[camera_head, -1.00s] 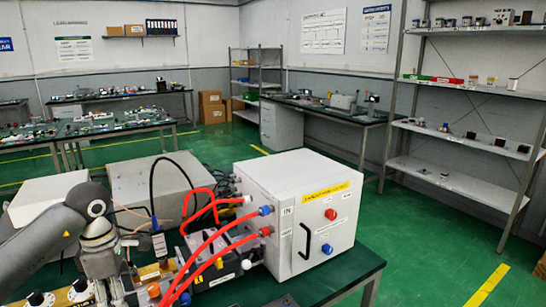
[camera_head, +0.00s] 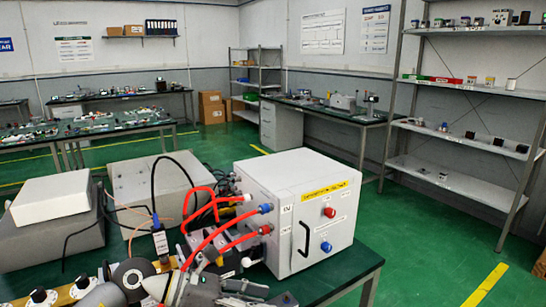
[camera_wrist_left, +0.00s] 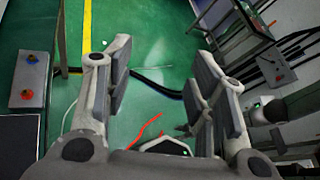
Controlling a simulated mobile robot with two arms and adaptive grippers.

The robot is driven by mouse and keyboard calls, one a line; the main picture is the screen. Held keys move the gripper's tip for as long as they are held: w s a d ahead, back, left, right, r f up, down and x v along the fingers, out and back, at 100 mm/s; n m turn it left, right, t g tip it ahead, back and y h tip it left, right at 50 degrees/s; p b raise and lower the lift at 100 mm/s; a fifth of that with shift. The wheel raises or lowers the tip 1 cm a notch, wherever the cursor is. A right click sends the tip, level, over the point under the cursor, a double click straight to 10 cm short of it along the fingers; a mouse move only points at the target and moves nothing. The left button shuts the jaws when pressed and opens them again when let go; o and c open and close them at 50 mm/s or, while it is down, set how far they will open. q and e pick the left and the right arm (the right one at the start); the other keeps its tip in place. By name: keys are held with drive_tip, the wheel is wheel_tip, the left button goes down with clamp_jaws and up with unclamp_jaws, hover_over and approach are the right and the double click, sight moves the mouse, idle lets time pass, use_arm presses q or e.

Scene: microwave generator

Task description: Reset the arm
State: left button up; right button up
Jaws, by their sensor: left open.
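My left arm comes in along the bottom of the head view. Its gripper (camera_head: 240,288) is low in front of the white box, partly cut off by the lower picture edge. The left wrist view shows the same gripper (camera_wrist_left: 160,70) with its two padded fingers wide apart and nothing between them. Green floor shows beyond the fingers. My right gripper is in neither view.
The white box (camera_head: 290,220), with a handle and red and blue knobs, stands at the bench's right side. Red hoses (camera_head: 212,240) run from it close to my left arm. Grey equipment (camera_head: 158,190) stands behind. The right-hand floor (camera_head: 440,255) is clear.

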use_arm(q)
drive_tip(key=d+r+n+t+h, duration=0.3)
drive_tip(key=r+n+t+h, duration=0.1)
drive_tip(key=r+n+h, duration=0.3)
drive_tip(key=w+a+r+n+t+y, duration=0.3)
drive_tip(key=a+n+t+y, duration=0.15)
drive_tip(key=n+t, duration=0.7)
drive_tip(key=s+a+f+n+g+y, duration=0.1)
drive_tip(key=s+a+f+n+y, duration=0.2)
drive_tip(key=a+f+n+y, duration=1.6)
drive_tip(key=s+d+f+n+g+h, duration=0.2)
drive_tip(key=s+f+n+g, duration=0.4)
drive_tip(key=s, duration=0.6)
drive_tip(key=s+d+f+n+g+h, duration=0.1)
drive_tip(key=s+f+n+g, duration=0.4)
drive_tip(key=s+f, duration=0.5)
drive_tip(key=s+f+m+g, duration=0.2)
drive_tip(key=s+f+g, duration=0.1)
drive_tip(key=f, duration=2.3)
drive_tip(key=s+a+f, duration=0.2)
drive_tip(key=s+f, duration=1.3)
drive_tip(key=s, duration=0.1)
drive_tip(key=shift+s+a+g, duration=0.2)
drive_tip(key=shift+a+g, duration=0.2)
drive_tip(key=shift+g, duration=0.05)
